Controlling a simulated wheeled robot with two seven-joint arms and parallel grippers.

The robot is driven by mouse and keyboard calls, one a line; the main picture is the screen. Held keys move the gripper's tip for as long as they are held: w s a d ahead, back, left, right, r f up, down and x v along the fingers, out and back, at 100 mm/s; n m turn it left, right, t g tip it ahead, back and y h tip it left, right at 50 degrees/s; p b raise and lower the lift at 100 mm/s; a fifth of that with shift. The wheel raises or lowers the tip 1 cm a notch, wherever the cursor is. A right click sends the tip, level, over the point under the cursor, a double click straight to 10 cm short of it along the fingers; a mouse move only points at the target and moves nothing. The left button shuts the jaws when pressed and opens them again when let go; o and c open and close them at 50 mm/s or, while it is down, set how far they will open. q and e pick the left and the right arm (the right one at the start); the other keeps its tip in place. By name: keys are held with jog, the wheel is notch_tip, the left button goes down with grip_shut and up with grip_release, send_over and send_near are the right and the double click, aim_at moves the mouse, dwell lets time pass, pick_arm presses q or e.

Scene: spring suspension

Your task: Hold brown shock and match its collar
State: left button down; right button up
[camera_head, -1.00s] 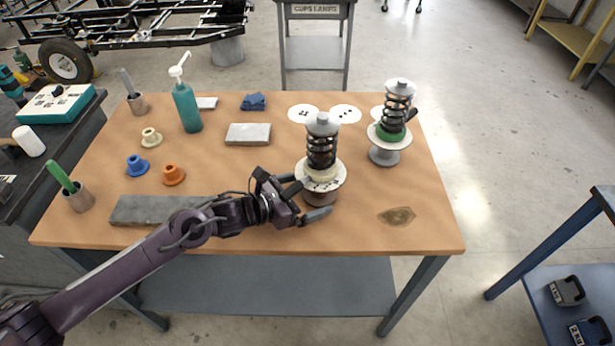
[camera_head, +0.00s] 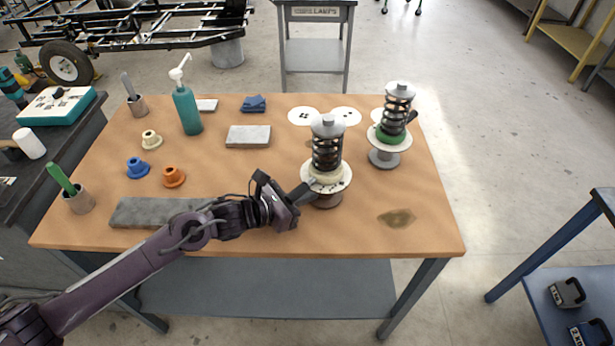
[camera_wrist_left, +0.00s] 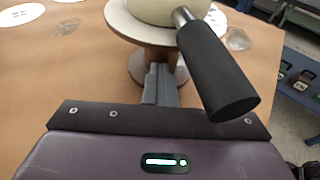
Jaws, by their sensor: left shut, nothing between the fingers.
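The brown shock (camera_head: 327,150) stands upright on the table, with a dark spring, a grey top cap, a cream collar (camera_head: 326,176), a pale disc and a brown base (camera_head: 326,201). My left gripper (camera_head: 307,190) is at its near left side, fingers shut with nothing between them. In the left wrist view the shut fingers (camera_wrist_left: 160,84) point at the brown base (camera_wrist_left: 143,64), below the disc; contact cannot be told. A black handle (camera_wrist_left: 216,70) sticks out from the collar area, right of the fingers and outside them. My right gripper is not in view.
A second shock (camera_head: 390,125) with a green collar stands behind right. Loose cream (camera_head: 151,139), blue (camera_head: 137,167) and orange (camera_head: 173,176) collars lie at left. A grey slab (camera_head: 155,211) lies in front of them. The table's right front is clear except a stain (camera_head: 397,217).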

pick_arm(q)
jog(key=c, duration=0.6)
grip_release()
